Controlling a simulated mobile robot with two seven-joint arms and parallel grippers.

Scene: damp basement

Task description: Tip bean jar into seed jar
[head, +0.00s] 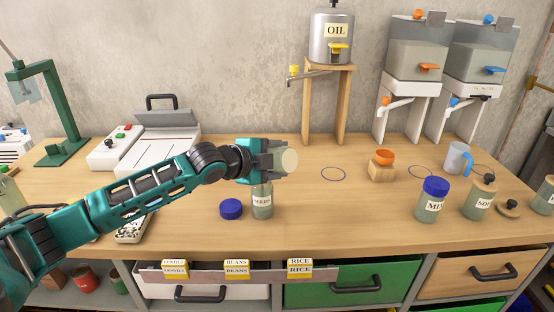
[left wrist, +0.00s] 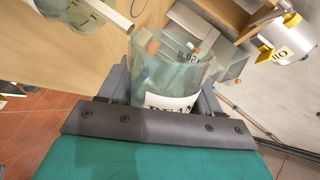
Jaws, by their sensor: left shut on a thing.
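My left gripper (head: 272,158) is shut on the bean jar (head: 289,161), holding it on its side above the table. The jar's round pale end faces right in the head view. In the left wrist view, the bean jar (left wrist: 165,72) is clear glass with a white label, partly hidden by the gripper. The seed jar (head: 262,202) stands upright on the table just below my gripper, its label partly readable. Its top is close under the gripper and partly hidden. I cannot tell whether anything is passing between the jars. My right gripper is out of view.
A blue lid (head: 231,208) lies left of the seed jar. Right are a blue-lidded jar (head: 432,200), another jar (head: 479,197), an orange cup on a wooden block (head: 382,172) and a mug (head: 458,158). An oil tank on a wooden stand (head: 341,105) is behind.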

